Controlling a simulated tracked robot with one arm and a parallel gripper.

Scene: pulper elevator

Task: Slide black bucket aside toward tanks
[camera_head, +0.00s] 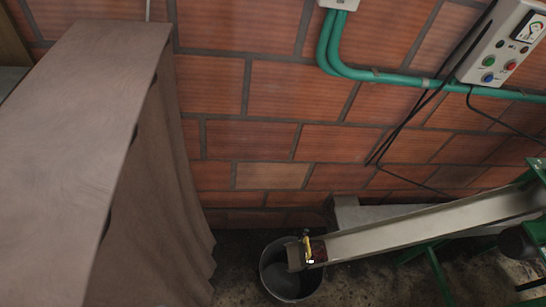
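The black bucket (278,284) stands on the dark floor at the bottom centre, against the foot of the brick wall area. Its round rim is partly covered by the lower end of a long grey metal chute (430,224), which reaches over the bucket from the right. A small yellow and dark red part (312,249) sits at that end. I cannot tell whether the chute touches the bucket. No tanks can be made out. My gripper does not show in this view.
A brown counter (75,110) with a hanging curtain (178,190) fills the left side, close to the bucket. Green metal legs (438,275) stand at the lower right. A control box (505,48), green pipes (400,78) and black cables are on the brick wall (280,90).

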